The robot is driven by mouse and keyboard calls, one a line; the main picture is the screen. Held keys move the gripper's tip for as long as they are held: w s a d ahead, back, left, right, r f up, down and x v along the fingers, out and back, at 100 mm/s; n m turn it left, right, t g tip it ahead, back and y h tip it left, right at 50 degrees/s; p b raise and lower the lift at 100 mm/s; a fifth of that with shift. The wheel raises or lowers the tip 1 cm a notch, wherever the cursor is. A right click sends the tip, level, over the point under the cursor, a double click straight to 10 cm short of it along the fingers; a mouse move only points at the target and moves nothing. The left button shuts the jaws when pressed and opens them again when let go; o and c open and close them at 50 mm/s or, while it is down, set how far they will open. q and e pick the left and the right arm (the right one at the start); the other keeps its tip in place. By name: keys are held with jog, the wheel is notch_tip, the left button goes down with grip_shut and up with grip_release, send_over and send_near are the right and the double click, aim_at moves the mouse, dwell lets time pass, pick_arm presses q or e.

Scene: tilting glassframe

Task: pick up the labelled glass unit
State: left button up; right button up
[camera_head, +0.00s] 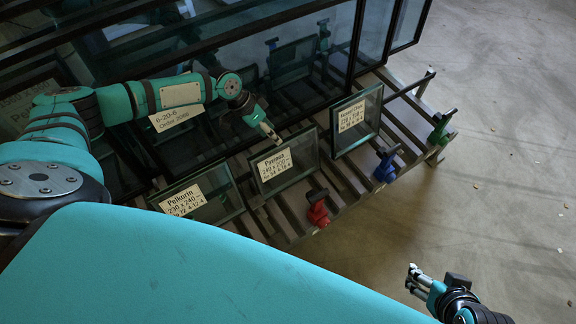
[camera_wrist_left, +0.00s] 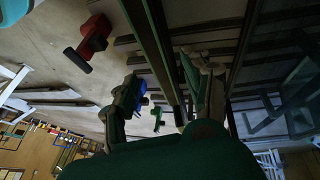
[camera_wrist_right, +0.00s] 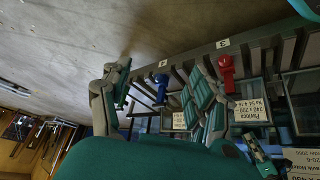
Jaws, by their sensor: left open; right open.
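My left gripper (camera_head: 266,130) is at the top edge of the middle unit. In the left wrist view a glass edge (camera_wrist_left: 160,50) runs between its open fingers (camera_wrist_left: 160,95); I cannot tell whether they touch it. My right gripper (camera_head: 420,280) is open and empty over the floor, apart from the rack; its spread fingers show in the right wrist view (camera_wrist_right: 160,98).
Red (camera_head: 318,208), blue (camera_head: 385,166) and green (camera_head: 441,127) clamps stick out along the rack's front edge (camera_head: 345,208). Large dark-framed panes (camera_head: 260,50) lean behind the small units. Another label reads 6-20-6 (camera_head: 176,117). The concrete floor (camera_head: 500,180) is clear at right.

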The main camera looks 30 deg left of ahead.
aim_at(285, 147)
pick_arm(q)
jog(key=x, duration=0.3)
jog(key=shift+b, duration=0.35)
jog(key=shift+d+f, duration=0.2)
jog(key=shift+f, duration=0.15)
jog(key=b+x, duration=0.2)
jog(key=x, duration=0.2)
jog(key=shift+w+d+f, duration=0.15)
jog(key=shift+d+f, duration=0.05)
jog(key=shift+f, duration=0.05)
grip_shut()
pick_arm(e)
jog(key=w+a+r+t+y, duration=0.2)
jog(key=w+a+r+t, duration=0.2)
jog(key=w+r+t, duration=0.4)
jog(key=w+r, duration=0.1)
jog(key=w, duration=0.2)
jog(key=shift+a+n, duration=0.15)
jog(key=shift+n, duration=0.15)
pick_arm(q)
jog(key=shift+r, duration=0.1)
